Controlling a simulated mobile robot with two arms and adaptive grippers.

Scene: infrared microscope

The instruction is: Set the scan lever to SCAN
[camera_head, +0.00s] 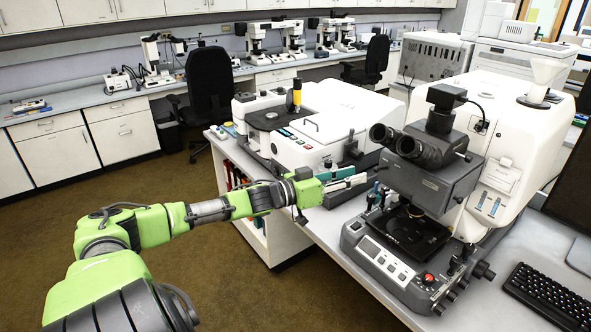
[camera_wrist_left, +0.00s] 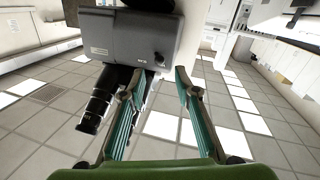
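The infrared microscope (camera_head: 432,187) stands on the bench at the right, with its dark head and black eyepieces (camera_head: 409,141). My left gripper (camera_head: 360,177) is at the left of the microscope head, its fingers spread and empty. In the left wrist view, the picture is upside down, and the dark head (camera_wrist_left: 125,40) lies just beyond the open teal-padded fingers (camera_wrist_left: 160,78). A small round knob (camera_wrist_left: 159,58) shows on that face, between the fingertips; I cannot tell whether it is the scan lever. Lettering beside it is too small to read. My right gripper is not in view.
A white instrument (camera_head: 340,105) stands behind my left gripper. The microscope's control panel (camera_head: 385,262) with a red button (camera_head: 428,279) is at the front. A keyboard (camera_head: 550,295) lies at the right. The floor left of the bench is free.

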